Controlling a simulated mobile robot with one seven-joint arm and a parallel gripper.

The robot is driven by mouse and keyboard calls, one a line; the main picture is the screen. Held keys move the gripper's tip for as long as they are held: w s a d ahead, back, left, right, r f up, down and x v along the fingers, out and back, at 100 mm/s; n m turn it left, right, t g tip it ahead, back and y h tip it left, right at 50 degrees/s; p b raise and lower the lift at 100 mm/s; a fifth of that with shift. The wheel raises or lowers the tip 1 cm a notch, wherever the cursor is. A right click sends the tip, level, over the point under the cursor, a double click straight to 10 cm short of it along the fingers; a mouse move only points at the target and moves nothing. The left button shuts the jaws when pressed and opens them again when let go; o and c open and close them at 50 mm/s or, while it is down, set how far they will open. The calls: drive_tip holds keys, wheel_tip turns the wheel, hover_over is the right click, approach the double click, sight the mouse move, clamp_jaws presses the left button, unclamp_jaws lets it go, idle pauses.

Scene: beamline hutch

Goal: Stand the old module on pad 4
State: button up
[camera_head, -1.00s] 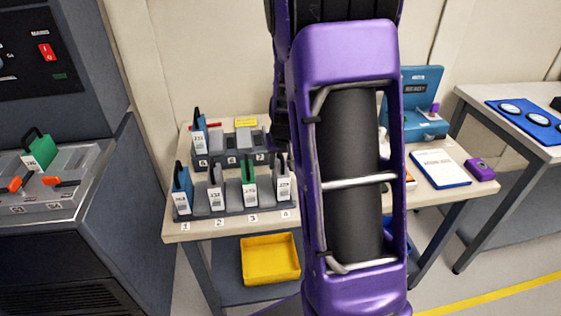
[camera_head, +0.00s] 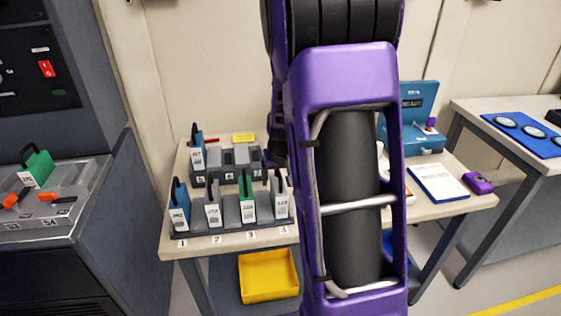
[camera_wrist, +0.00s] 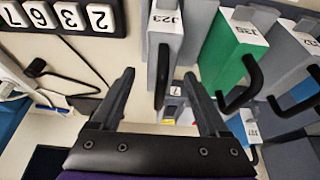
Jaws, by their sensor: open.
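Four pads numbered 1 to 4 run along the front of the table, each with a module: blue (camera_head: 179,205) on 1, grey (camera_head: 213,208) on 2, green (camera_head: 247,200) on 3, and a grey module (camera_head: 280,200) on 4. I cannot tell by look which is the old one. In the wrist view my gripper (camera_wrist: 160,76) is open. A grey module (camera_wrist: 167,25) with a white label and black handle stands just ahead, its handle showing between the fingers, apart from both. The green module (camera_wrist: 232,50) is to its right.
A rear rack (camera_head: 235,163) holds a blue module (camera_head: 198,155) at its left and has vacant slots. A yellow bin (camera_head: 268,276) sits on the lower shelf. A blue case (camera_head: 405,125), a white booklet (camera_head: 438,181) and a purple item (camera_head: 479,183) lie right. Number tiles (camera_wrist: 58,15) show in the wrist view.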

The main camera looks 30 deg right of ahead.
drive_tip(key=p+v, duration=0.2)
drive_tip(key=v, duration=1.4)
drive_tip(key=shift+s+r+p, duration=0.2)
drive_tip(key=shift+r+p, duration=0.05)
drive_tip(key=shift+p, duration=0.15)
